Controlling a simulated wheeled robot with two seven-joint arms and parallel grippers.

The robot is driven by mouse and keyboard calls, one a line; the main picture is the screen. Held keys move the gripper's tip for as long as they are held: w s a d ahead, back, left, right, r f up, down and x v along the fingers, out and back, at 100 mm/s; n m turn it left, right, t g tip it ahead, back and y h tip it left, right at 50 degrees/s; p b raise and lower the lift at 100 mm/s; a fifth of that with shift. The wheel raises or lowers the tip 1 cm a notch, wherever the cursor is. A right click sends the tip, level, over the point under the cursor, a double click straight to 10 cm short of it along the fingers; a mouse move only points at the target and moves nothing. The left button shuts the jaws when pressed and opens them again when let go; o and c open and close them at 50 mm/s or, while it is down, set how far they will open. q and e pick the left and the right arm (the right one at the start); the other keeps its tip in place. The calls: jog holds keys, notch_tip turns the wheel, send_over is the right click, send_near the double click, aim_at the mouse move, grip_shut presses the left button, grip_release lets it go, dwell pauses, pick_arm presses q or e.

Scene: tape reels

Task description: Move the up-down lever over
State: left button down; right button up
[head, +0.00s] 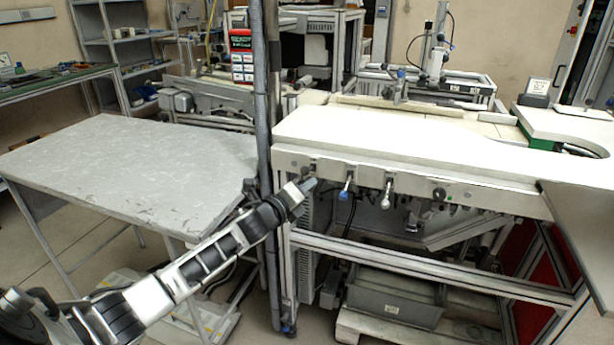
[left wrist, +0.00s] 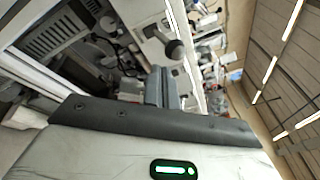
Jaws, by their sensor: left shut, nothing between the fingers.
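Several small levers stick out of the front panel of the white-topped bench. One has a blue tip (head: 345,190) and hangs down, and one is silver-white (head: 387,193). I cannot tell from any marking which is the up-down lever. My left gripper (head: 311,184) is shut and empty at the left end of this panel, left of the blue-tipped lever. In the left wrist view, the shut fingers (left wrist: 162,76) point at the panel. A lever with a dark rounded knob (left wrist: 175,49) stands just beyond the fingertips; contact cannot be told. My right gripper is out of view.
A dark upright post (head: 262,120) stands close to my left forearm. A grey table (head: 130,165) lies left of it. The bench's white top (head: 400,135) is mostly clear. A grey bin (head: 395,295) sits below the bench. A dark round knob (head: 438,194) is further right on the panel.

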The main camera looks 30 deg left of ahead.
pick_arm(q)
jog(key=d+f+b, duration=0.2)
jog(key=d+f, duration=0.1)
jog(key=s+r, duration=0.2)
jog(key=s, duration=0.7)
jog(key=shift+a+r+p, duration=0.15)
jog(key=shift+r+p, duration=0.1)
jog(key=shift+p, duration=0.1)
jog(key=s+d+f+n+g+h, duration=0.1)
jog(key=s+d+f+n+g, duration=0.2)
jog(key=s+d+f+n, duration=0.4)
jog(key=s+d+f+n+g+h, duration=0.2)
jog(key=s+d+f+n+g, duration=0.2)
jog(key=s+d+f+n, duration=0.4)
jog(key=s+d+n, duration=0.7)
jog(key=n, duration=0.1)
jog(key=shift+s+f+n, duration=0.15)
jog(key=shift+f+n, duration=0.15)
jog(key=shift+d, duration=0.1)
